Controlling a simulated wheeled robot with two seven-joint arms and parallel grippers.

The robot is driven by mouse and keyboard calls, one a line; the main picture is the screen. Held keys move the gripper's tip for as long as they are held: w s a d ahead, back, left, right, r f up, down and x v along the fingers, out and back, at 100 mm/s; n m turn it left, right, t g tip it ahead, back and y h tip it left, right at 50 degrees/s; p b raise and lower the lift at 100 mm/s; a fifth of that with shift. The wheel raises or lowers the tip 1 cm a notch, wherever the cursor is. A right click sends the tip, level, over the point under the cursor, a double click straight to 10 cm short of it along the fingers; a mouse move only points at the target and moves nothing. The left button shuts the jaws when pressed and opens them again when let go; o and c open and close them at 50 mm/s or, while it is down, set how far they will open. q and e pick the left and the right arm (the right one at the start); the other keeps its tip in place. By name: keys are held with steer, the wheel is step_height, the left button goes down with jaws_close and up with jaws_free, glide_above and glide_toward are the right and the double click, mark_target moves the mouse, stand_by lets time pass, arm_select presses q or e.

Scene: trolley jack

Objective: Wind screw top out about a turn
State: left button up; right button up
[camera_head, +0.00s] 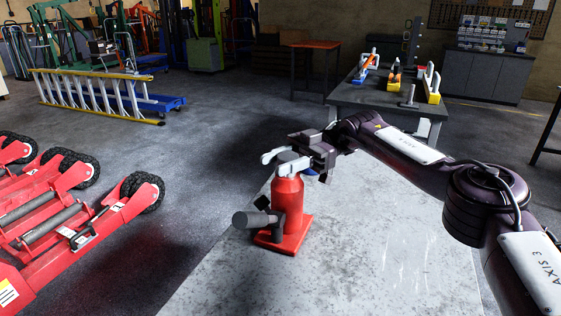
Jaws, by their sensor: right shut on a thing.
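A red bottle jack (288,202) stands upright on its flat red base on the grey table top. A dark grey pump socket (254,218) sticks out from its lower left side. My right gripper (287,164) comes in from the right at the top of the jack. Its pale fingers are shut on the grey screw top (287,158), one finger on the far side and one on the near side. The fingers hide part of the screw top. My left gripper is not in view.
The table top (375,250) is clear to the right of the jack. Red trolley jacks (75,205) stand on the floor at left. A dark bench (390,98) with tools is behind, and a yellow ladder (95,92) lies at the back left.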

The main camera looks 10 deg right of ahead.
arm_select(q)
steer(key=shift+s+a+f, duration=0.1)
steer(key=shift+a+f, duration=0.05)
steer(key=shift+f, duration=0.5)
arm_select(e)
steer(key=shift+s+f+n+g+h, duration=0.15)
steer(key=shift+f+n+g+h, duration=0.15)
steer(key=shift+n+g+h, duration=0.5)
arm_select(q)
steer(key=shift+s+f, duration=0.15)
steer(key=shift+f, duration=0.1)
arm_select(e)
steer(key=o, duration=1)
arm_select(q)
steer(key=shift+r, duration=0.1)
arm_select(e)
steer(key=shift+r, duration=0.1)
steer(key=shift+r, duration=0.1)
